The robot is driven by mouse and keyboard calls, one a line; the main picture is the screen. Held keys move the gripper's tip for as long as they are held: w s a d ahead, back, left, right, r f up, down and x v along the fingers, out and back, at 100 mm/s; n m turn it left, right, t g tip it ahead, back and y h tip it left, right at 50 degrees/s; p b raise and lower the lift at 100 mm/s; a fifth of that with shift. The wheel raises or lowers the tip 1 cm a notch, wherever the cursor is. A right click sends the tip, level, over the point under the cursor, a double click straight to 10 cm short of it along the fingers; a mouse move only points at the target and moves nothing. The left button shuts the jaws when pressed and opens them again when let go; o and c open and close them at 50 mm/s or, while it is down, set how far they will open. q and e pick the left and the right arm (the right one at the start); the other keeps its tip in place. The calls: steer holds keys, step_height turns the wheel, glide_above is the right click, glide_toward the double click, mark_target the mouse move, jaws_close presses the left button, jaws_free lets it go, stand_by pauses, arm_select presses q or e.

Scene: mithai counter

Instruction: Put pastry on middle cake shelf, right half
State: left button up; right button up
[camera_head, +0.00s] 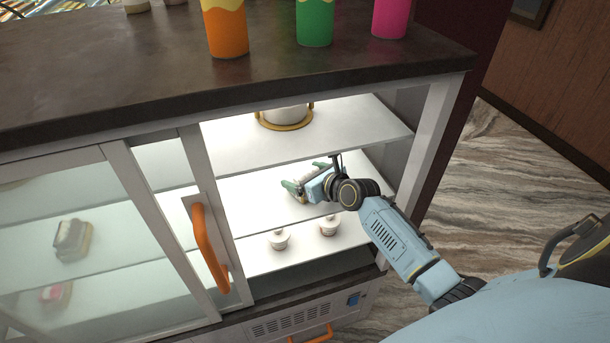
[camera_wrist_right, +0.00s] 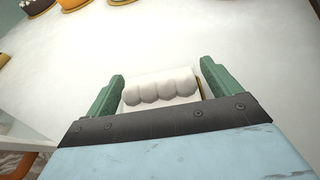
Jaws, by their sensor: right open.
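A pastry (camera_wrist_right: 160,92) with a row of white cream puffs on top sits between the fingers of my right gripper (camera_wrist_right: 162,74). It appears to rest on the white shelf surface, and its near end is hidden by the gripper body. In the head view my right gripper (camera_head: 303,179) reaches through the open right side of the cabinet to the middle shelf (camera_head: 254,213). Its green fingers are open, one on each side of the pastry; I cannot tell whether either touches it. The pastry is largely hidden there. My left gripper is not in view.
The upper shelf (camera_head: 355,128) with a white, gold-rimmed cake (camera_head: 285,116) is just above my arm. Two small cupcakes (camera_head: 279,239) stand on the lower shelf. The sliding door's orange handle (camera_head: 209,248) and the right post (camera_head: 431,143) flank the opening. Colored cups (camera_head: 316,24) stand on the counter.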

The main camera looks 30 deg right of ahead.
steer(key=shift+r, duration=0.1)
steer(key=shift+s+r, duration=0.15)
steer(key=shift+s, duration=0.05)
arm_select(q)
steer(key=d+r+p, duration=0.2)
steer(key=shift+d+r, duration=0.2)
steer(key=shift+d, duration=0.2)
arm_select(e)
steer(key=s+d, duration=0.2)
steer(key=s, duration=1)
steer(key=shift+s+r, duration=0.15)
steer(key=shift+s, duration=0.15)
